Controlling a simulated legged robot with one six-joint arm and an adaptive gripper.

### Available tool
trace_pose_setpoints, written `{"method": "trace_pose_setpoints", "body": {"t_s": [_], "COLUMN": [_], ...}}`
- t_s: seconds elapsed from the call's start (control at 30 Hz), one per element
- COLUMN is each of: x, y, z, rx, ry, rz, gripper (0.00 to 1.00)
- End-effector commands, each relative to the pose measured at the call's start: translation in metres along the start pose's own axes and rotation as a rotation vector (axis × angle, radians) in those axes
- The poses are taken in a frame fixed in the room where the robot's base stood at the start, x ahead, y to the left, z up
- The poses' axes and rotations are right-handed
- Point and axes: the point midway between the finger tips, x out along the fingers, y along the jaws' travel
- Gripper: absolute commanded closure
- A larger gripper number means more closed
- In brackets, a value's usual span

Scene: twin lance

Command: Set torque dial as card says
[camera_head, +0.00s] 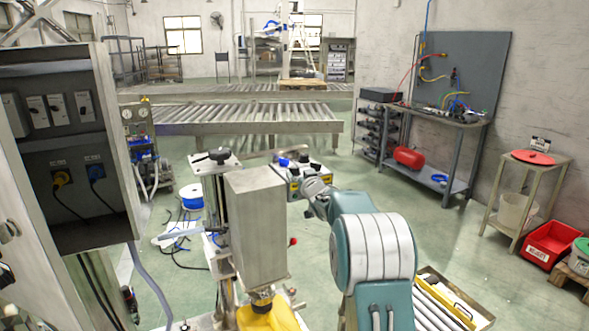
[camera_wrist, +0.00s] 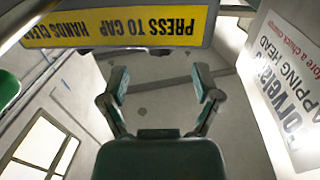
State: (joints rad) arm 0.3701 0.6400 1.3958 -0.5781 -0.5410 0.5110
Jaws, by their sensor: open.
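In the wrist view my gripper (camera_wrist: 160,80) is open, with its two fingers apart and nothing between them. A white printed card (camera_wrist: 292,95) stands at the right edge of that view, tilted and partly cut off; "APPING HEAD" and "a chuck change" can be read. A yellow sign (camera_wrist: 130,27) reading "PRESS TO CAP" hangs upside down along the top. I cannot make out a torque dial in either view. In the head view my arm reaches toward a grey box (camera_head: 309,187) with a yellow label and a blue part; my fingers cannot be made out there.
A tall grey metal housing (camera_head: 257,225) stands left of my arm, above a yellow part (camera_head: 268,315). An open electrical cabinet (camera_head: 65,150) fills the left. Roller conveyors (camera_head: 245,114) cross behind. A workbench (camera_head: 440,112) and a small table (camera_head: 520,166) stand right; floor between is clear.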

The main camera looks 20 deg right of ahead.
Motion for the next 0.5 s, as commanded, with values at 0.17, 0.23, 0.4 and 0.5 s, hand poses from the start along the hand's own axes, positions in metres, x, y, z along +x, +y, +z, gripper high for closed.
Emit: {"method": "trace_pose_setpoints", "body": {"t_s": [0.17, 0.23, 0.4, 0.5], "x": [0.024, 0.032, 0.045, 0.049], "y": [0.0, 0.0, 0.0, 0.0], "z": [0.001, 0.001, 0.0, 0.0], "rx": [-0.001, -0.001, 0.0, -0.001], "ry": [0.0, 0.0, 0.0, -0.001], "rz": [-0.001, -0.001, 0.0, 0.0], "gripper": [0.19, 0.19, 0.19, 0.19]}}
